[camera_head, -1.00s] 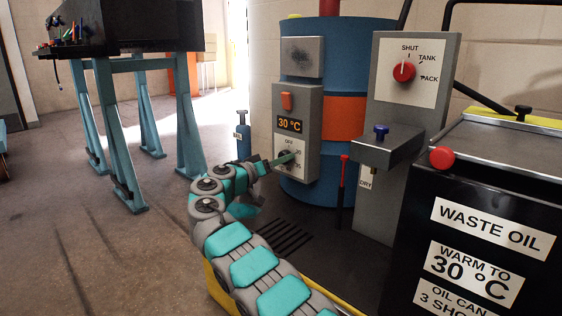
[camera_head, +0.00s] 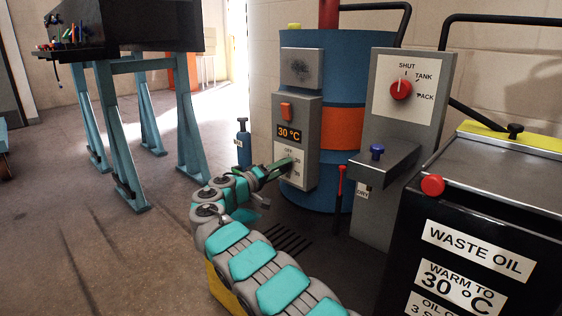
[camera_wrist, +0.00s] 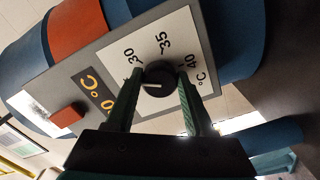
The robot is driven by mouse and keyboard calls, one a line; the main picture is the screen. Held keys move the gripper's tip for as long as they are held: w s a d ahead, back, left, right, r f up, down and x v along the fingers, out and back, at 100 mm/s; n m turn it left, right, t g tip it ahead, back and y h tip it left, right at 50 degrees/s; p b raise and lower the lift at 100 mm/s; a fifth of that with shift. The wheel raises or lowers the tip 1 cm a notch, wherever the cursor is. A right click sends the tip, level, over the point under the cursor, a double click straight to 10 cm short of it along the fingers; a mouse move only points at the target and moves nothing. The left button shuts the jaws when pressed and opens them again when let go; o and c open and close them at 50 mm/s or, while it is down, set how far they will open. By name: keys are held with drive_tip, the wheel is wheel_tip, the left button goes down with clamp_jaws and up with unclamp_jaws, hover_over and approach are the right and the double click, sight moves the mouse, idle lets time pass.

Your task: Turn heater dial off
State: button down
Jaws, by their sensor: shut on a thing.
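The heater dial (camera_wrist: 162,76) is a round black knob with a white pointer line, on a white plate marked 30, 35 and 40 °C. In the wrist view the pointer points left, towards the left finger, and the fingers hide part of the scale. My gripper (camera_wrist: 160,74) is shut on the dial, one finger on each side. In the head view my gripper (camera_head: 283,164) reaches the white dial plate (camera_head: 290,151) on the grey heater box (camera_head: 311,118) and largely hides the dial. The display (camera_head: 289,134) reads 30 °C.
A red-orange switch (camera_head: 286,111) is above the display. The blue drum (camera_head: 338,71) stands behind the box. A grey panel with a red selector knob (camera_head: 400,89) and the waste oil cabinet (camera_head: 476,218) are to the right. Floor at left is clear up to the bench legs.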

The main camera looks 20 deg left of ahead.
drive_tip(key=shift+r+n+p, duration=0.2)
drive_tip(key=shift+n+p, duration=2)
drive_tip(key=shift+n, duration=0.7)
drive_tip(key=shift+f, duration=0.1)
drive_tip(key=shift+c, duration=1.3)
unclamp_jaws()
drive_tip(key=v, duration=0.7)
drive_tip(key=shift+s+a, duration=0.2)
drive_tip(key=shift+s, duration=0.2)
